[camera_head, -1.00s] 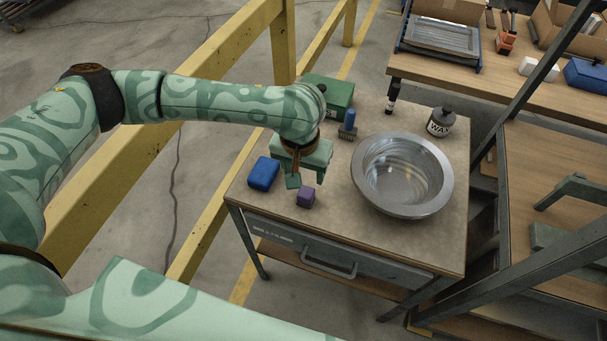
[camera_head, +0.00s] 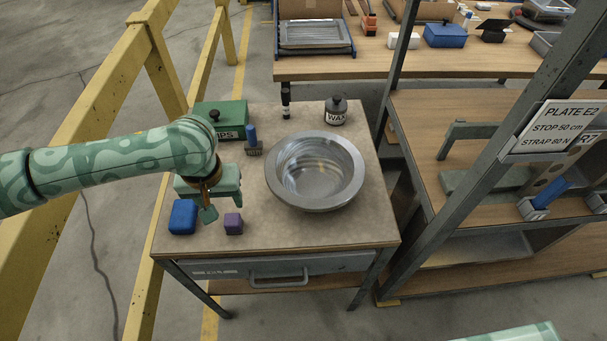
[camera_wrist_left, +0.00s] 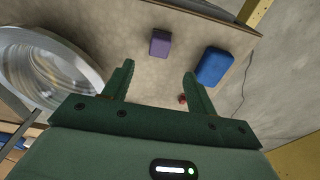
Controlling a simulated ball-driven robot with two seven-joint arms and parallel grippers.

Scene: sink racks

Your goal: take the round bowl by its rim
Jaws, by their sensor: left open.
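The round bowl (camera_head: 314,172) is shiny metal with a wide rim and stands upright on the small workbench. Its inside looks empty. In the left wrist view, part of the bowl (camera_wrist_left: 45,70) shows at the left edge, outside the fingers. My left gripper (camera_head: 222,208) is open and points down above the bench, left of the bowl and apart from it. Its two fingers also show in the left wrist view (camera_wrist_left: 159,70), with nothing between them but bench top. My right gripper is not in view.
A blue block (camera_head: 183,216) and a purple cube (camera_head: 233,223) lie near the left gripper. Behind are a green box (camera_head: 220,118), a blue-handled brush (camera_head: 252,140), a dark bottle (camera_head: 286,103) and a WAX jar (camera_head: 336,112). A metal post (camera_head: 455,205) stands right of the bench.

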